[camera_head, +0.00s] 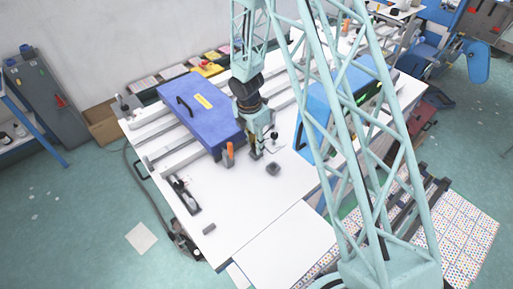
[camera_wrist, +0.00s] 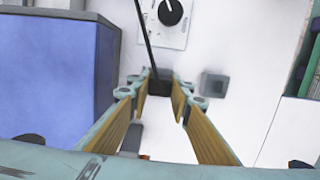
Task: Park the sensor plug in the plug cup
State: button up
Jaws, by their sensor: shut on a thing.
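The sensor plug (camera_wrist: 160,84) is a small dark block with a thin black cable running up from it in the wrist view. My gripper (camera_wrist: 161,88) is shut on the plug, with a yellow-padded finger on each side. The plug cup looks like a small grey square block with a darker recess (camera_wrist: 214,84), just right of my fingertips and apart from them. In the head view the cup (camera_head: 273,169) stands on the white table, to the right of and nearer than my gripper (camera_head: 257,153). The plug's height above the table is hard to tell.
A blue case (camera_head: 200,108) lies left of my gripper. An orange-handled tool (camera_head: 229,153) stands by its corner. A white panel with a black knob (camera_wrist: 172,14) is at the wrist view's top. A blue machine (camera_head: 317,120) stands right. The front table is mostly clear.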

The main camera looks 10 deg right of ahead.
jog(key=shift+r+p, duration=1.85)
jog(key=shift+r, duration=0.05)
dwell(0.7)
jog(key=shift+r+p, duration=1.8)
jog(key=shift+r, duration=0.15)
jog(key=shift+s+d+b, duration=0.15)
jog(key=shift+s+b, duration=0.1)
jog(key=shift+b, duration=0.2)
